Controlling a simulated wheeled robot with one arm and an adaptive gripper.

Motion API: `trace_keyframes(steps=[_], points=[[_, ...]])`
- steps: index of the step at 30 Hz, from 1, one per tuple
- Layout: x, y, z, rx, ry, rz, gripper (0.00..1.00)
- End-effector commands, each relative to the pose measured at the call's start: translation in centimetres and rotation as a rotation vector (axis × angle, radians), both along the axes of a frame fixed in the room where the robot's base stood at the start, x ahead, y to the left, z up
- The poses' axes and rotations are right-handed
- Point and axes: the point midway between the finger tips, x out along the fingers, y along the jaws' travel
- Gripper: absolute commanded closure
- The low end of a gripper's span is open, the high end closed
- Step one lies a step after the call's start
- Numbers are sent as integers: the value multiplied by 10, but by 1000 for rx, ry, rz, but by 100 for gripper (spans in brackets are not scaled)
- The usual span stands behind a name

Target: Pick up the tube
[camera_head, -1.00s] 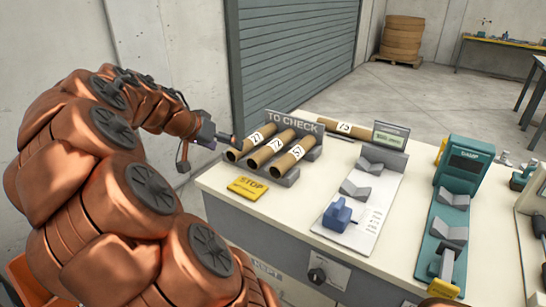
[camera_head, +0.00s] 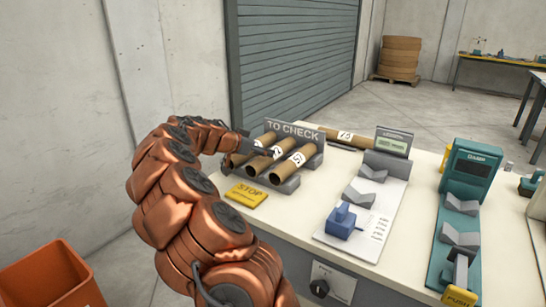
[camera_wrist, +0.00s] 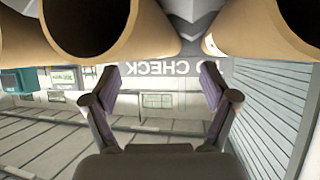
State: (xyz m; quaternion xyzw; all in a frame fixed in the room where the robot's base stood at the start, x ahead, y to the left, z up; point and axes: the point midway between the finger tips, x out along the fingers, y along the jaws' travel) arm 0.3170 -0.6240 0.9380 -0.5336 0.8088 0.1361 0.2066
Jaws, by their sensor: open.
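Three brown cardboard tubes lie side by side in the grey "TO CHECK" rack (camera_head: 293,130): a left tube (camera_head: 238,159), a middle tube (camera_head: 257,164) and a right tube (camera_head: 284,169). They carry white number labels. A fourth tube (camera_head: 330,132) lies behind, to the right of the rack. Two tube ends show large beyond the fingertips, one at top left (camera_wrist: 150,40) and one at top right (camera_wrist: 252,35).
A yellow STOP plate (camera_head: 247,194) lies in front of the rack. A blue block (camera_head: 343,220) and grey V-shaped supports stand on a white panel to the right. An orange bin (camera_head: 50,275) stands at lower left.

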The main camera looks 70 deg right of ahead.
Motion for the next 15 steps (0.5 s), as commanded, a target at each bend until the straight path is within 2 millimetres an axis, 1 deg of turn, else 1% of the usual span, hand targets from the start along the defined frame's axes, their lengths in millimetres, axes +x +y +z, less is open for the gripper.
trace_keyframes(steps=[4,8,12,15], points=[[-7,-9,-6,0,1,-3,15],[-16,-22,-17,1,2,-1,15],[-20,-34,-26,2,0,0,15],[-22,-38,-29,3,1,1,15]])
